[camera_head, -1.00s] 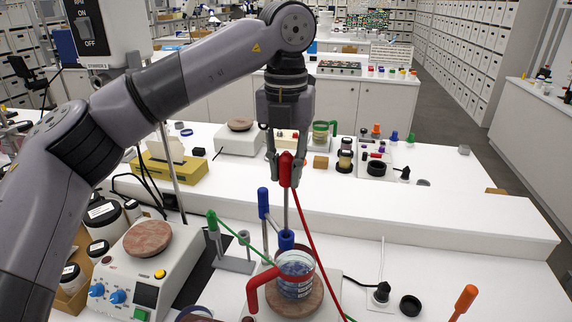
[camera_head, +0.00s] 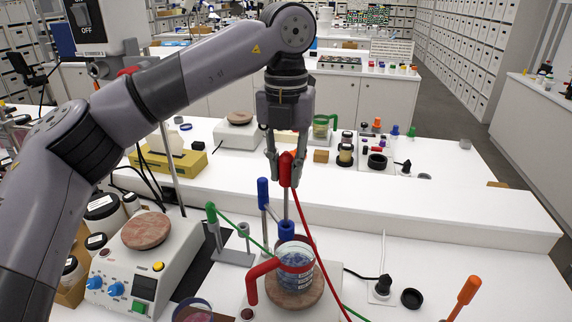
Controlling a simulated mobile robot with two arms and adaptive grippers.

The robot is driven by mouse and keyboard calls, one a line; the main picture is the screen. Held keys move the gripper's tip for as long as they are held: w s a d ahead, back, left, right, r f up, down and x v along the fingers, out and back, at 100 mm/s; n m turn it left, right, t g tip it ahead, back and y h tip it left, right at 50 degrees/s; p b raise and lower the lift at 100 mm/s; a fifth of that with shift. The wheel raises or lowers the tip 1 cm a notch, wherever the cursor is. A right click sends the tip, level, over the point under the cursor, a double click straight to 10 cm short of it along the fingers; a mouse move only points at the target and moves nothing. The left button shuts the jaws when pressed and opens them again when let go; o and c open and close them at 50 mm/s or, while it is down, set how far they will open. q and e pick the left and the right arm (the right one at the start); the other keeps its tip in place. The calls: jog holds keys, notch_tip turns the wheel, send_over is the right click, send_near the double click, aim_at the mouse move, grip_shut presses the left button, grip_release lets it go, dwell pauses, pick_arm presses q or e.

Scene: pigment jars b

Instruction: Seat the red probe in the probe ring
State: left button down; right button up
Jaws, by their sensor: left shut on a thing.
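My left gripper (camera_head: 286,158) is shut on the red handle of the red probe (camera_head: 287,172) and holds it upright above the near bench. The probe's thin metal rod points down toward a blue ring-like piece (camera_head: 286,230) behind the glass beaker. I cannot tell whether the tip is inside this piece, or whether it is the probe ring. A red cable runs from the handle down to the right. The glass beaker (camera_head: 296,275) with blue contents and a red handle stands on a round brown plate (camera_head: 312,297). My right gripper is out of view.
A blue-handled rod (camera_head: 263,192) stands close left of the probe. A green probe (camera_head: 211,212) and a grey stand (camera_head: 236,257) are further left. A white hotplate (camera_head: 135,270) is at left. An orange-handled tool (camera_head: 468,290) and black cap (camera_head: 411,298) are at right.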

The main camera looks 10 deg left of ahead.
aim_at(286, 209)
pick_arm(q)
jog(key=shift+f+b, duration=3.55)
jog(key=shift+f, duration=1.3)
jog(key=c, duration=1.3)
grip_release()
jog(key=shift+c, duration=0.2)
notch_tip(286, 209, up, 12)
